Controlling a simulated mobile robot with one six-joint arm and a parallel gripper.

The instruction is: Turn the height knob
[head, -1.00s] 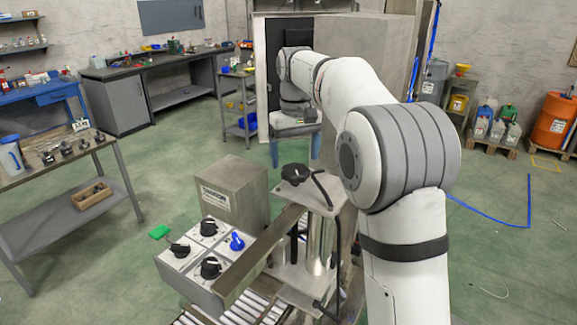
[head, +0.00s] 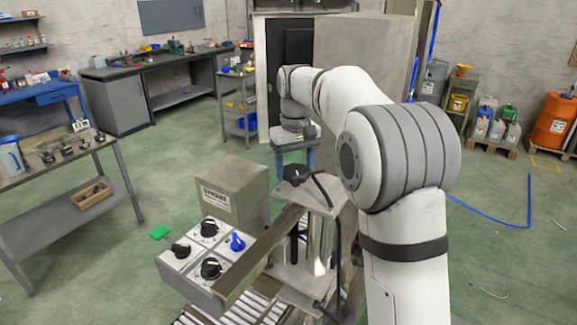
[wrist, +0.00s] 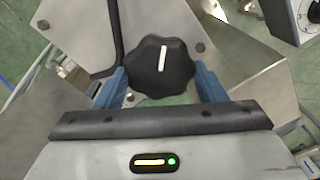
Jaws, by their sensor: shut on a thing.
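The height knob is a black lobed knob (head: 297,174) on top of the metal stand, on a steel plate (head: 322,193). In the wrist view the knob (wrist: 160,66) shows a white pointer line, nearly upright in the picture and leaning slightly right. My gripper (wrist: 160,78) has its blue fingers on either side of the knob and is shut on it. In the head view my gripper (head: 295,162) is at the knob from above and behind, and partly overlaps it.
A control panel (head: 205,258) with several black knobs and one blue knob is left of the stand. A grey box (head: 232,195) stands behind the panel. A roller conveyor (head: 255,308) runs below.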

